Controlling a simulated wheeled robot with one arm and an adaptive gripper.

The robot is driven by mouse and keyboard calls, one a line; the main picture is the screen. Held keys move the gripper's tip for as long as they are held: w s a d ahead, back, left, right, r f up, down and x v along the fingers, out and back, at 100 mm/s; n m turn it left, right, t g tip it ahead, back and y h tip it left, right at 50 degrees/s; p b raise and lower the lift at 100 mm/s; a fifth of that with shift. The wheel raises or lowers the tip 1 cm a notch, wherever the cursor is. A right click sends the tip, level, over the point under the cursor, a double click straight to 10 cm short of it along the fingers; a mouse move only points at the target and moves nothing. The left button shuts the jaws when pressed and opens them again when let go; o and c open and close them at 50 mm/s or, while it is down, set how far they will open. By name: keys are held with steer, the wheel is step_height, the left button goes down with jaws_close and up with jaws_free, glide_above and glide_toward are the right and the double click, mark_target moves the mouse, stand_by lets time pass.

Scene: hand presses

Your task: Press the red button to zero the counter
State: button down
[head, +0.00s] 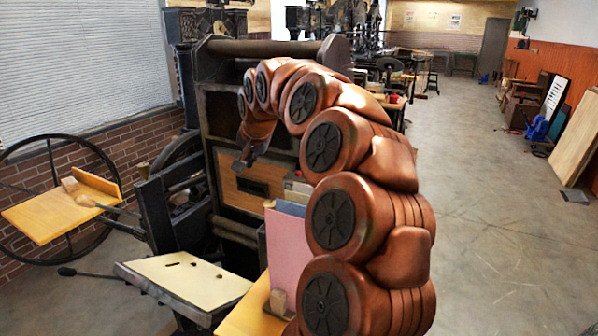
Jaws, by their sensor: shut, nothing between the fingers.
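My gripper (240,164) is at the end of my copper-coloured arm, which arches up and over toward the press. It is small in the head view, points down and is shut with nothing held. It is in front of a wooden panel (228,184) with a dark rectangular slot, set in the dark press frame; I cannot tell the gap between them.
A pink board (287,251) stands upright on a wooden surface (243,318) close to my arm. A cream plate (187,281) is at the front left. A spoked wheel (50,165) and a wooden tray (50,216) are farther left. The floor (500,240) at right is clear.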

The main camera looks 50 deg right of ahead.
steer(key=d+r+m+h, duration=0.1)
steer(key=d+m, duration=0.1)
steer(key=d, duration=0.7)
steer(key=s+d+r+m+h, duration=0.1)
steer(key=d+m+h, duration=0.1)
steer(key=d, duration=0.7)
steer(key=shift+r+m, duration=0.3)
steer(key=shift+m, duration=0.2)
steer(key=shift+f, duration=0.1)
steer(key=b, duration=0.2)
glide_above(300, 173)
step_height(300, 173, down, 8)
steer(key=shift+w+r, duration=0.1)
steer(key=shift+r, duration=0.1)
steer(key=shift+f+b, duration=0.55)
steer(key=shift+b, duration=0.25)
steer(key=shift+f+b, duration=1)
steer(key=shift+b, duration=0.45)
steer(key=shift+r, duration=0.1)
stand_by(0.6)
steer(key=shift+r, duration=0.95)
steer(key=shift+r, duration=0.1)
